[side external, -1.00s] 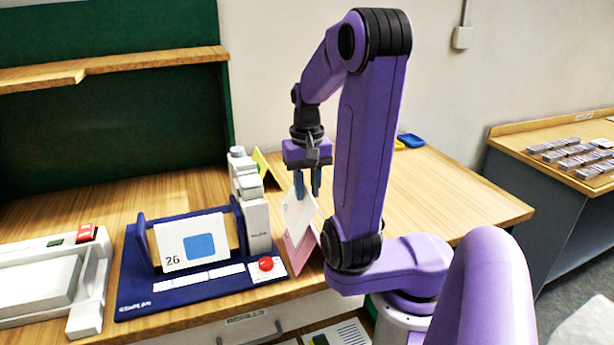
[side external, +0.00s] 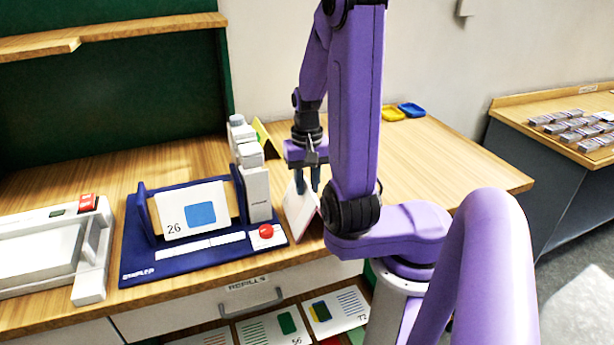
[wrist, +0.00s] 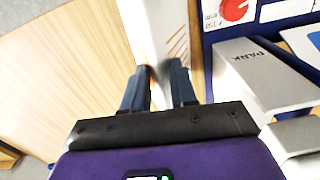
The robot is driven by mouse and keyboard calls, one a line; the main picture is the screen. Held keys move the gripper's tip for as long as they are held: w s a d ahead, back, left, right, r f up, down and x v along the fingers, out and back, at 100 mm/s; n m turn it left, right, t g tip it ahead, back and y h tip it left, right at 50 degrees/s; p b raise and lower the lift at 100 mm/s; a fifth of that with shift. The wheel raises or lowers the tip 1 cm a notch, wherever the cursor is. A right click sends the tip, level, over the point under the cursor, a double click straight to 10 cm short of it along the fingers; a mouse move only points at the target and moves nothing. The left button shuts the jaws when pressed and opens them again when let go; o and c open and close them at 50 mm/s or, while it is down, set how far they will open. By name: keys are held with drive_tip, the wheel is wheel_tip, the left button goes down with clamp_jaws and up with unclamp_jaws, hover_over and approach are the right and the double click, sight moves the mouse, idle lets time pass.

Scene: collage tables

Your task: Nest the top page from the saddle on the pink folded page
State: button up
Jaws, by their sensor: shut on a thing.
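My gripper (side external: 307,188) is shut on the top edge of a white folded page (side external: 299,213), low over the table just right of the stapler. In the wrist view the white page (wrist: 165,35), with orange lines on it, runs between the two blue fingertips (wrist: 160,82). The pink folded page is hidden behind or beneath the white page, so I cannot tell how fully the two are nested. The blue saddle (side external: 132,240) holds another white folded page (side external: 195,212), marked 26 with a blue rectangle.
The grey stapler head (side external: 256,185) and red button (side external: 266,231) stand close to the left of my gripper. A yellow folded card (side external: 264,137) is behind. Yellow and blue trays (side external: 411,110) lie at the back. The table to the right is clear.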

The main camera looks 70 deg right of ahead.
drive_tip(key=shift+f, duration=0.1)
drive_tip(key=o, duration=0.9)
drive_tip(key=shift+c, duration=0.2)
drive_tip(key=shift+r, duration=3.05)
